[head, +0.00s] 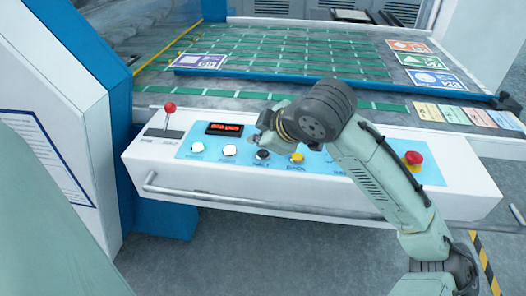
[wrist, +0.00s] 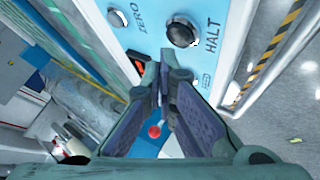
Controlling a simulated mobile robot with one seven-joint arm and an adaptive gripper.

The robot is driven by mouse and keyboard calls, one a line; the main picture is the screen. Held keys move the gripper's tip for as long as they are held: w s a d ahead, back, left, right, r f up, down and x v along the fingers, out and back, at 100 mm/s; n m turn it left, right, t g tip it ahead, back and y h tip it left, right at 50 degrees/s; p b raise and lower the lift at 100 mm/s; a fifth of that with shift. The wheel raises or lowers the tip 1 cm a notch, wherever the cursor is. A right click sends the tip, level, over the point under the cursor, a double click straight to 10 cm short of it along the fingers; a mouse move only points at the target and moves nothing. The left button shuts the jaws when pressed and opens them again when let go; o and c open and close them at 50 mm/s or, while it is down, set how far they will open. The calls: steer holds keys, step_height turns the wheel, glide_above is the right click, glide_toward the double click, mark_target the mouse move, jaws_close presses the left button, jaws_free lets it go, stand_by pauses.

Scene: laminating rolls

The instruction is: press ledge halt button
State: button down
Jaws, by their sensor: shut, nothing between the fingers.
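The ledge is the white front panel (head: 320,190) with a blue control strip. The halt button is dark with a metal rim; the wrist view shows it (wrist: 181,33) beside the printed word HALT. In the head view, a dark button (head: 262,155) sits in the row between a white button and a yellow one. My gripper (head: 264,138) is over the strip, just above that dark button in the picture. In the wrist view my gripper (wrist: 161,78) has its fingertips together and empty, apart from the halt button in the picture. Whether it touches the panel cannot be told.
White buttons (head: 229,150) lie left of the dark one and a yellow button (head: 297,158) right. A red mushroom button (head: 413,158), a red-knobbed lever (head: 170,108) and a red display (head: 224,129) are also on the panel. A metal rail (head: 250,205) runs along its front.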

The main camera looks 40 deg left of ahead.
mark_target(261, 154)
steer(key=shift+f, duration=0.4)
steer(key=shift+f+b, duration=0.4)
steer(key=shift+b, duration=0.1)
stand_by(0.3)
steer(key=shift+r, duration=0.15)
steer(key=shift+r+p, duration=0.7)
steer(key=shift+p, duration=0.1)
step_height(261, 154, up, 5)
steer(key=p, duration=0.4)
stand_by(0.9)
